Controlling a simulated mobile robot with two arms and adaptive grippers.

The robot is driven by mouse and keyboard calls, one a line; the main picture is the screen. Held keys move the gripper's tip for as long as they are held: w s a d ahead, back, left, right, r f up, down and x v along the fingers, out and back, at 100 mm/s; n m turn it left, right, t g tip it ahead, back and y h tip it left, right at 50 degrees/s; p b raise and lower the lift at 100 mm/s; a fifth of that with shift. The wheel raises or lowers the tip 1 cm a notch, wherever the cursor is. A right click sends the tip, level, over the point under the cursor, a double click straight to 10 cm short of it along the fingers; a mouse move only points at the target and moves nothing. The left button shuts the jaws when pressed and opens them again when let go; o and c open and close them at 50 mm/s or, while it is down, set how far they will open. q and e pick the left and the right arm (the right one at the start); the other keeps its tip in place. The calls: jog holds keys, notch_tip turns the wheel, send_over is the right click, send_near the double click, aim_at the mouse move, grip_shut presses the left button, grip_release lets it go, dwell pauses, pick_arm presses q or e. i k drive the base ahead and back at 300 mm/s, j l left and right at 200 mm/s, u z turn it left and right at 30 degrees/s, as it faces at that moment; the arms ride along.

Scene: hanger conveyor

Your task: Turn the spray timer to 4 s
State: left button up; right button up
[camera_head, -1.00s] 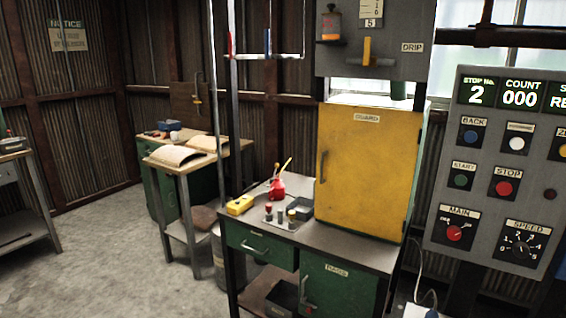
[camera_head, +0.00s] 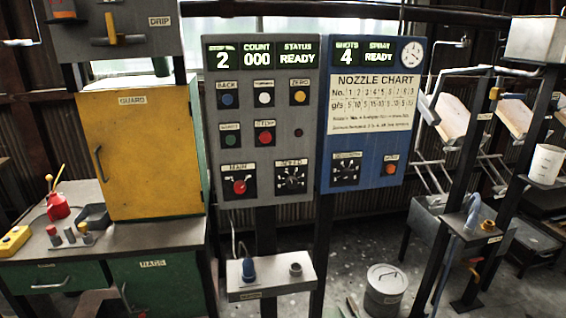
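A blue panel (camera_head: 371,140) stands right of the grey control panel. It carries a black dial (camera_head: 346,171) at lower left, whose label is too blurred to read, and an orange-red button (camera_head: 390,168) beside it. Its display (camera_head: 362,54) reads SHOTS 4, SPRAY READY. A round white clock-like dial (camera_head: 412,54) sits at its upper right; its markings are too small to read. I cannot tell which dial is the spray timer or what it is set to. Neither gripper is in view.
The grey panel (camera_head: 307,120) has several buttons and two knobs. A yellow guard cabinet (camera_head: 150,150) stands on the left bench. A small shelf (camera_head: 270,281) juts out below the panels. A lidded bucket (camera_head: 384,290) stands on the floor; racks and stands fill the right.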

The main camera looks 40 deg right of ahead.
aim_at(347, 175)
jog(key=z, duration=1.75)
